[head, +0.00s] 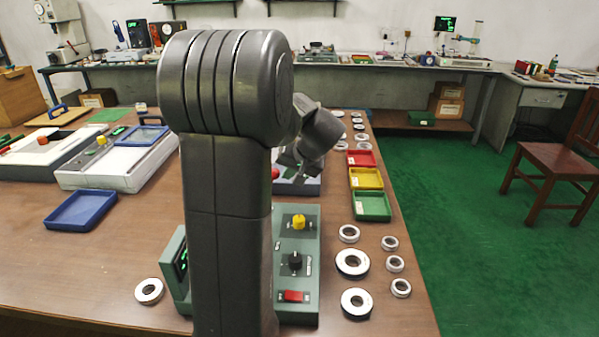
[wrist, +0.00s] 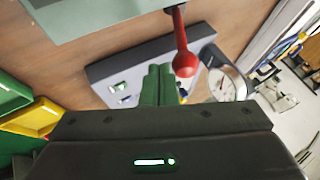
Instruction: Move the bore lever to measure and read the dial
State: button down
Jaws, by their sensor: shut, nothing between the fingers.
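In the wrist view a lever with a red ball knob (wrist: 185,63) on a short red rod hangs from the edge of a pale grey-green housing. My gripper (wrist: 166,70) has its green fingers shut and empty, with the tips close beside the ball; I cannot tell whether they touch. A round dial (wrist: 228,85) stands behind, right of a grey box (wrist: 130,75); its reading is not legible. In the head view my gripper (head: 290,162) is partly hidden by my arm, and a bit of the red ball (head: 275,173) shows beside the arm.
A grey-green control unit (head: 312,240) with yellow, black and red controls stands near my arm. To the right are red (head: 361,158), yellow (head: 366,179) and green (head: 372,206) trays and several loose rings. A blue tray (head: 81,211) lies left, with bare table around it.

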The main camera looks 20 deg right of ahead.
jog(key=shift+a+r, duration=0.1)
jog(key=shift+a, duration=0.05)
dwell(0.3)
jog(key=shift+w+a+r+h+p, duration=0.25)
jog(key=shift+a+r+h+p, duration=0.1)
jog(key=shift+p, duration=0.15)
jog(key=w+a+n+g+h, duration=0.1)
jog(key=w+a+h, duration=0.1)
jog(key=a, duration=0.3)
jog(key=w+a+r+n+g+h, duration=0.1)
jog(key=w+a+g+h, duration=0.1)
jog(key=a+h, duration=0.3)
jog(key=shift+w+a+r+g, duration=0.2)
jog(key=shift+w+a+g, duration=0.1)
jog(key=shift+w+a, duration=0.4)
jog(key=shift+r, duration=0.1)
